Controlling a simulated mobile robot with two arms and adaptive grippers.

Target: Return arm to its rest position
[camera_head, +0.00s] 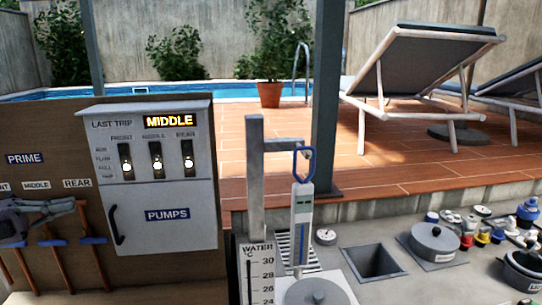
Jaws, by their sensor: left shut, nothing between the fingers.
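My left gripper (68,206) comes in from the left edge, in front of the brown board. Its fingers are shut and hold nothing. It hangs just above several blue-handled levers (51,242) under the MIDDLE (37,185) and REAR (77,183) labels. It partly hides the area below the front label; whether it touches a lever I cannot tell. My right gripper is not in view.
A grey pumps cabinet (165,247) stands right of the gripper, its lit display reading MIDDLE (170,121). A water thermometer board (259,270), a post with a blue-looped hanging gauge (301,215), a square pit opening (376,262) and several small bottles lie farther right.

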